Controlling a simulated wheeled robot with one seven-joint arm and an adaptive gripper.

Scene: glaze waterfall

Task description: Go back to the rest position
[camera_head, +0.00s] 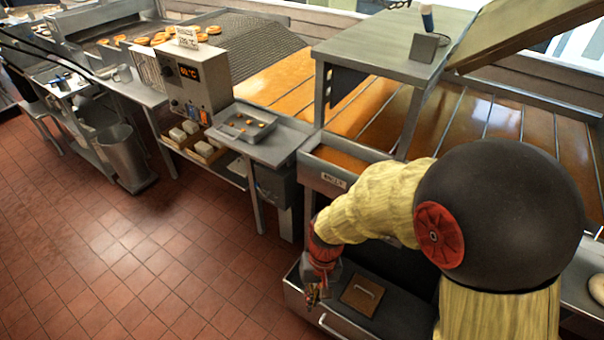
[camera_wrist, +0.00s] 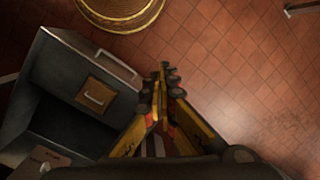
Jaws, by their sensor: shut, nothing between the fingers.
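My gripper (camera_head: 317,293) is at the end of my bent arm, low at the front of the machine in the head view. In the wrist view my gripper (camera_wrist: 163,72) has its fingertips together with nothing between them. It points down beside an open grey drawer or bin (camera_wrist: 45,75), over the tiled floor. A small brown lid with a metal handle (camera_head: 363,295) lies at that drawer; the lid also shows in the wrist view (camera_wrist: 97,95). My gripper is just left of the lid in the head view and apart from it.
The tiled floor (camera_head: 140,260) at the left is clear. A grey control box (camera_head: 195,85) and a tray with small pieces (camera_head: 243,124) stand on the counter. A grey bin (camera_head: 122,155) stands at the left. A raised grey table (camera_head: 385,48) stands behind my arm.

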